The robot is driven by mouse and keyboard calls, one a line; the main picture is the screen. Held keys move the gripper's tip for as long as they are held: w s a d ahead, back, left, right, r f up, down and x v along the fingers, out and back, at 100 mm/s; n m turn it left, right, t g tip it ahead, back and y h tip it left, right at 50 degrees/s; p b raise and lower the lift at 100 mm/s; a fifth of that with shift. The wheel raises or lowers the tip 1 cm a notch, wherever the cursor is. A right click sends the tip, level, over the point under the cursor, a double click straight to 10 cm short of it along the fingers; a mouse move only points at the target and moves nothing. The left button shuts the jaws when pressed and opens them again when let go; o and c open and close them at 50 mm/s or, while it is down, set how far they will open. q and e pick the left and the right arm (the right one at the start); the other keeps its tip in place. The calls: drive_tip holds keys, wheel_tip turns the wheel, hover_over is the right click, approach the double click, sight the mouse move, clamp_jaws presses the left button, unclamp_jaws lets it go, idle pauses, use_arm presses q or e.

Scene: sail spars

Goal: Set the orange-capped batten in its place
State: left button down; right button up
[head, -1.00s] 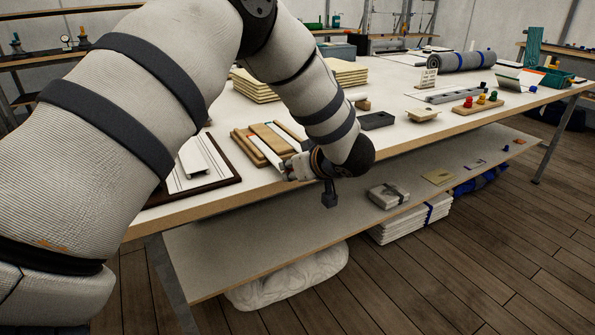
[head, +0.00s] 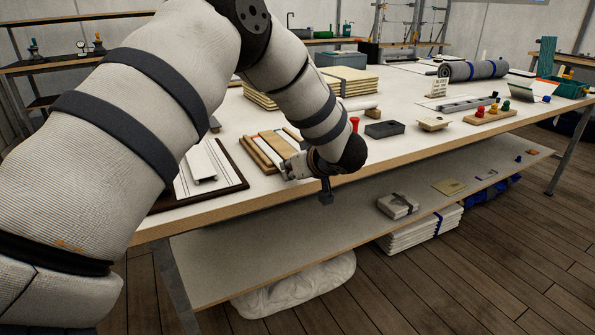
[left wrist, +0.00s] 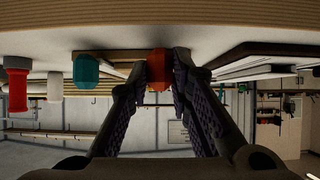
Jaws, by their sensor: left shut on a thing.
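My left gripper (head: 291,170) is at the near end of a wooden rack (head: 254,155) with pale strips, close to the table's front edge. In the left wrist view, which shows the scene upside down, the gripper (left wrist: 160,72) is shut on the orange-capped batten. Its orange cap (left wrist: 158,66) sits between the two dark fingertips. The rest of the batten is hidden behind the cap. A teal cap (left wrist: 86,71) and a white cap (left wrist: 55,86) stand to its left in that view. My right gripper is not in view.
A dark-edged board (head: 236,183) with white strips lies left of the rack. A red spool-shaped piece (head: 354,124), a dark tray (head: 385,129) and a small wooden block (head: 433,124) stand to the right. Stacked boards (head: 350,81) lie behind. A shelf (head: 300,240) runs below the table.

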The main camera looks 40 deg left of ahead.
use_arm(q)
drive_tip(key=shift+w+a, duration=0.25)
drive_tip(key=shift+a, duration=0.3)
drive_tip(key=shift+w+a, duration=0.2)
drive_tip(key=shift+a, duration=0.3)
drive_tip(key=c, duration=1.4)
unclamp_jaws()
drive_tip(key=shift+o, duration=0.2)
drive_tip(key=v, duration=1.2)
